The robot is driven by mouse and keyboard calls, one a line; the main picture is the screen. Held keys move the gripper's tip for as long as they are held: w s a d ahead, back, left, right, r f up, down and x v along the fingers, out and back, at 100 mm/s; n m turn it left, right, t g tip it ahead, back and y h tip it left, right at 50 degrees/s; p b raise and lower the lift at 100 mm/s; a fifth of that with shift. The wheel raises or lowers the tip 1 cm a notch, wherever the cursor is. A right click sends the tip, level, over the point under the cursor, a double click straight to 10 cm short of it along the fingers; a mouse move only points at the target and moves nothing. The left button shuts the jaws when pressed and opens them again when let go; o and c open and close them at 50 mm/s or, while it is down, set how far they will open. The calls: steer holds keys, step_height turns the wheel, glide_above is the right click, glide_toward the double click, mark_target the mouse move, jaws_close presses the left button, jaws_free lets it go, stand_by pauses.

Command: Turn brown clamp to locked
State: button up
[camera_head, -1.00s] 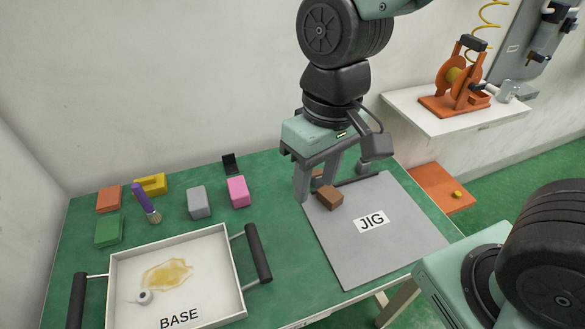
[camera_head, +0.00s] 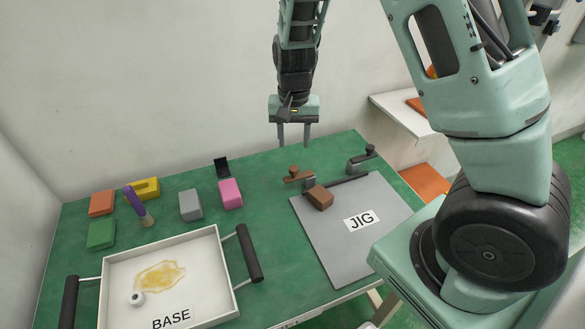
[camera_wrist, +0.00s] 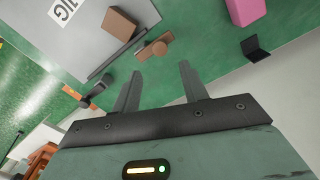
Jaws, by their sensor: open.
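The brown clamp (camera_head: 295,175) stands at the back left edge of the grey jig plate (camera_head: 345,250), just behind a brown block (camera_head: 320,199). Its knob and arm are visible in the head view; I cannot tell whether it is locked. The clamp also shows in the wrist view (camera_wrist: 154,47), just beyond my fingertips. My gripper (camera_head: 294,145) is open and empty, pointing down, behind and above the brown clamp and apart from it. Both spread fingers show in the wrist view (camera_wrist: 158,72).
A second, dark-handled clamp (camera_head: 363,160) stands at the jig's back right. A black bar (camera_head: 347,181) lies along the jig's back edge. A white tray (camera_head: 228,285) marked BASE is at left. Coloured blocks, a purple-handled tool (camera_head: 134,202) and a small black object (camera_head: 222,168) stand behind it.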

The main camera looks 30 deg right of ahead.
mark_target(294, 167)
step_height(294, 167, down, 11)
steer(key=shift+r, duration=0.2)
jaws_close()
